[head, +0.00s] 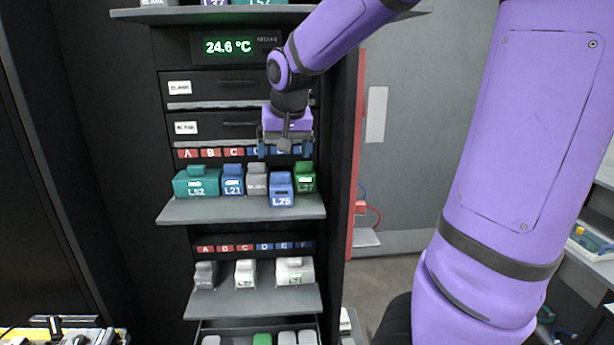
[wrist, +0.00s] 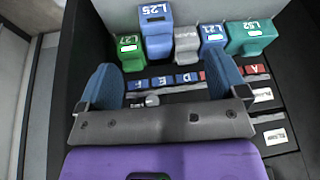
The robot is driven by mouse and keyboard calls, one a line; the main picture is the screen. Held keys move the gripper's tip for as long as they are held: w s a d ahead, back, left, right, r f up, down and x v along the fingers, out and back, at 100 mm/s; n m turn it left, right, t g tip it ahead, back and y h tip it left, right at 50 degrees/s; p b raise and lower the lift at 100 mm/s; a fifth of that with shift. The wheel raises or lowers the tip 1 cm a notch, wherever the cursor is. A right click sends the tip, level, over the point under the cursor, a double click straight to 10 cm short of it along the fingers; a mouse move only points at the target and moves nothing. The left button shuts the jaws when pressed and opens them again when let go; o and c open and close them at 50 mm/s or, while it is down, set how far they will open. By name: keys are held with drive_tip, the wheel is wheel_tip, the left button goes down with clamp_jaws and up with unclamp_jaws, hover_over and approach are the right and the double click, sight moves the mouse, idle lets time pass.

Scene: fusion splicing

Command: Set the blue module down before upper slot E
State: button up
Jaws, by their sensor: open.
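The blue module labelled L25 (head: 281,189) rests on the upper shelf, in line with the blue E label. It stands forward of its neighbours, near the shelf's front edge; it also shows in the wrist view (wrist: 155,32). A second, darker blue module, L21 (head: 233,180), stands further left, by labels B and C. My gripper (head: 284,150) is open and empty, above and behind L25 and in front of the label strip. In the wrist view its two blue fingers (wrist: 164,88) are spread wide, apart from every module.
Green L27 (head: 304,178) stands close at L25's right, a grey blank module (head: 257,180) at its left, and teal L52 (head: 197,182) at the far left of the upper shelf (head: 230,212). A lower shelf (head: 254,302) holds several grey and white modules. Black drawers (head: 222,84) rise above.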

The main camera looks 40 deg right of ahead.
drive_tip(key=s+a+r+n, duration=0.1)
drive_tip(key=s+a+n, duration=0.2)
drive_tip(key=s, duration=0.7)
drive_tip(key=s+a+r+n+t+y, duration=0.1)
drive_tip(key=s+a+n, duration=0.1)
drive_tip(key=s+a, duration=0.5)
drive_tip(key=s, duration=0.4)
drive_tip(key=shift+n, duration=0.4)
drive_tip(key=shift+a, duration=0.1)
drive_tip(key=shift+c, duration=0.2)
